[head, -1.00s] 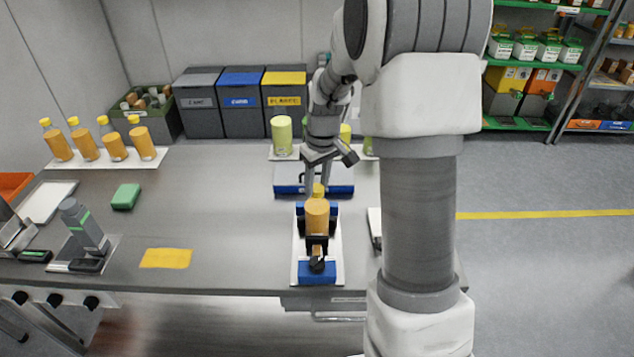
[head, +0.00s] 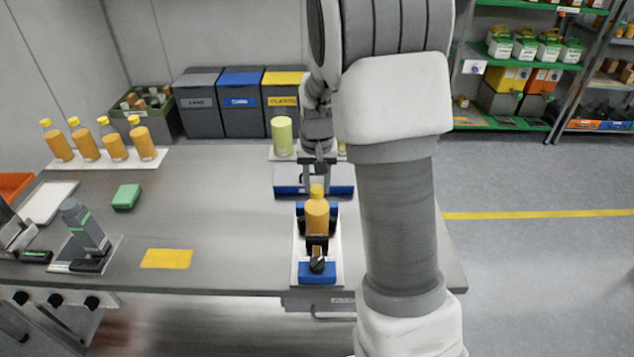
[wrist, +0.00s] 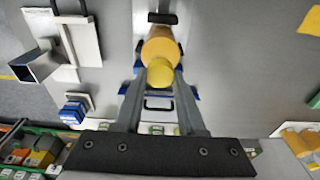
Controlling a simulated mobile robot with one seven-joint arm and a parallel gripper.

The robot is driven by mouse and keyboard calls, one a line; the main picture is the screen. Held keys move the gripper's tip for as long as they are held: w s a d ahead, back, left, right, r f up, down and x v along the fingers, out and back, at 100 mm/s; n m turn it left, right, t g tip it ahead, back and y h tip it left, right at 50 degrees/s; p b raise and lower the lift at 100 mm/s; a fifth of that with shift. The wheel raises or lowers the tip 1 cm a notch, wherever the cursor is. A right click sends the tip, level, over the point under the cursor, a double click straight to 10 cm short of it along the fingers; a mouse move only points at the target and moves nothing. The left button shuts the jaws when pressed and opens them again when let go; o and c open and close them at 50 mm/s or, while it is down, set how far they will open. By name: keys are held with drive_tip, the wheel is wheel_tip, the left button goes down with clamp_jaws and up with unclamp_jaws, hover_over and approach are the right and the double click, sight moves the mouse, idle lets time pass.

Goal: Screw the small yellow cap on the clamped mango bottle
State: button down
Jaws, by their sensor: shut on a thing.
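The mango bottle (head: 317,218), orange with a yellow top, stands upright in the black and blue clamp (head: 317,270) on a white plate at the table's front. The small yellow cap (head: 317,191) is at the bottle's top; it also shows in the wrist view (wrist: 160,73), in front of the orange bottle (wrist: 160,46). My gripper (head: 318,187) reaches down at the bottle's top, its two fingers shut on the cap from both sides. The wrist view shows the gripper (wrist: 161,80) with a finger at each side of the cap. The thread contact is hidden.
A blue-based tray (head: 290,190) lies behind the clamp, with a pale green container (head: 282,136) beyond. Several capped orange bottles (head: 86,143) stand at the left back. The table between is clear.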

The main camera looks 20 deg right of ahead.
drive_tip(key=m+p, duration=0.1)
drive_tip(key=m, duration=0.3)
drive_tip(key=m+p, duration=0.1)
drive_tip(key=m, duration=0.2)
drive_tip(key=shift+m+g+h, duration=0.3)
drive_tip(key=shift+c, duration=2.1)
unclamp_jaws()
drive_tip(key=shift+f, duration=0.1)
